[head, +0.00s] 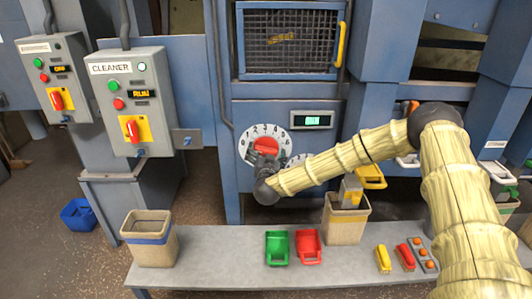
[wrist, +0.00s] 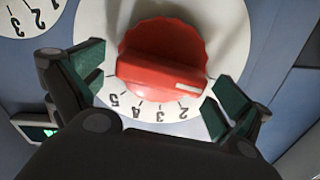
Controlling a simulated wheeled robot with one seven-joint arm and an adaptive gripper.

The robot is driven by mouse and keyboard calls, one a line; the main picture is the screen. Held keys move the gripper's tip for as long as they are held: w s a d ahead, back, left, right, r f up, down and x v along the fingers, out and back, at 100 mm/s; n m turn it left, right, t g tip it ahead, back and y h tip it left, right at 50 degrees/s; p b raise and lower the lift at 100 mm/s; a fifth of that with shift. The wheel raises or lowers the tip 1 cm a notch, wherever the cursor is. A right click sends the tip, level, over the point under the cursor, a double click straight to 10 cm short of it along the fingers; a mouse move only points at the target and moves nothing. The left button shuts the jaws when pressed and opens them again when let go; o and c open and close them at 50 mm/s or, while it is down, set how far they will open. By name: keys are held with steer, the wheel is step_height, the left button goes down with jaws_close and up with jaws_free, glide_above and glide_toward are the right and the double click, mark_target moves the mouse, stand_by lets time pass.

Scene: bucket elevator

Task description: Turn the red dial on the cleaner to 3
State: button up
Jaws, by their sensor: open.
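The red dial (head: 266,146) sits on a round white numbered plate (head: 245,148) on the blue machine's front. In the wrist view the red dial (wrist: 160,50) is large and upside down, with numerals 5, 4, 3 and 2 along its lower edge. Its white mark points right, past the 2, towards the right finger; the numeral there is hidden. My gripper (wrist: 156,72) is open, with one dark green pad on each side of the dial. I see no clear contact. In the head view my gripper (head: 264,167) is just below the dial, mostly hidden by my wrist.
A second white dial plate (head: 298,160) is beside it, partly covered by my arm. A green display (head: 312,120) is above. The CLEANER box (head: 132,100) with a red switch stands left. Below, a bench (head: 200,262) bears buckets (head: 150,238), green and red scoops.

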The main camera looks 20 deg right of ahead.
steer(key=c, duration=0.9)
steer(key=shift+c, duration=0.2)
steer(key=m+b, duration=0.2)
steer(key=m, duration=0.1)
steer(key=shift+f+b, duration=0.2)
steer(key=shift+b, duration=0.2)
steer(key=m+b, duration=0.4)
steer(key=shift+d+f, duration=0.15)
steer(key=m+b, duration=0.4)
steer(key=m, duration=0.1)
steer(key=shift+s, duration=0.1)
steer(key=shift+m+b, duration=1.1)
steer(key=shift+m, duration=0.2)
